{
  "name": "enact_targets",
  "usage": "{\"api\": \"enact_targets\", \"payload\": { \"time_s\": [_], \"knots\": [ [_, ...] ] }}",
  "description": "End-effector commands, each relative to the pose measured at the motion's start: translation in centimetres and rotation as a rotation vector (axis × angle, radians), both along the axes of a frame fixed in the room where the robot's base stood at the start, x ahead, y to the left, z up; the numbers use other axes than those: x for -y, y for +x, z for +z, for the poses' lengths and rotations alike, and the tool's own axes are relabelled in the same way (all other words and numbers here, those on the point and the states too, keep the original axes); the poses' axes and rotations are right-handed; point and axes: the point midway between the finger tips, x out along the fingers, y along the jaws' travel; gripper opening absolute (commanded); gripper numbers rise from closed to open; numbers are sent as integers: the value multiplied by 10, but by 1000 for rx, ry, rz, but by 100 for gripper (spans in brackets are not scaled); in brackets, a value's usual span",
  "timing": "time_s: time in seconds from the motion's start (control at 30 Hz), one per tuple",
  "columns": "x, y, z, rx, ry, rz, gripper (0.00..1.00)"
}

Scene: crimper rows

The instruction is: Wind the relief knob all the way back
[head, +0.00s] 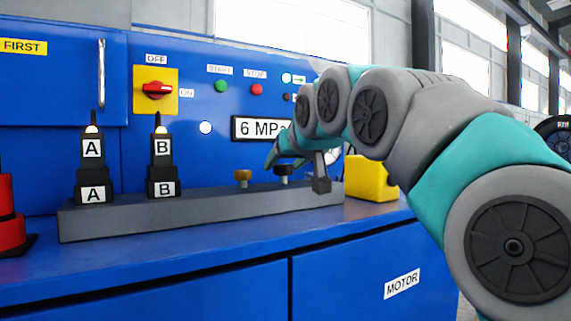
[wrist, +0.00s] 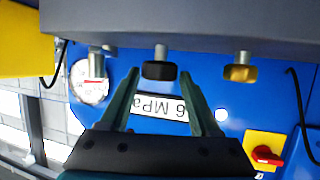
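Two small knobs stand on the grey manifold bar: a black knob (head: 283,170) and a brass knob (head: 243,176) to its left. Neither carries a label I can read, so I cannot tell which is the relief knob. In the upside-down wrist view, the black knob (wrist: 160,71) sits between the tips of my gripper (wrist: 159,76), and the brass knob (wrist: 240,73) is outside, to the right. My gripper is open, with a gap on both sides of the black knob. In the head view my gripper (head: 284,158) is at the black knob, partly hidden by my arm.
The grey bar (head: 110,222) carries connectors A (head: 92,170) and B (head: 162,165). Behind are a red rotary switch (head: 157,90), a 6 MPa display (head: 256,128) and a partly hidden gauge (wrist: 88,90). A yellow block (head: 370,180) stands right of the bar.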

Motion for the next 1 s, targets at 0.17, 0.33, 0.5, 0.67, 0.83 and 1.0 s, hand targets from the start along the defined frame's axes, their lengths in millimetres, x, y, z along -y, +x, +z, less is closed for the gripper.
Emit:
{"api": "enact_targets", "payload": {
  "time_s": [0.17, 0.33, 0.5, 0.67, 0.83, 1.0],
  "knots": [
    [0, 0, -1, -1, -1, -1, 81],
    [0, 0, -1, -2, -1, -1, 81],
    [2, -4, 1, -1, -1, -1, 81],
    [8, -19, 7, -1, 0, -2, 81],
    [16, -42, 18, 1, 0, -2, 81],
    [23, -64, 27, 0, -2, -1, 81]
  ]
}}
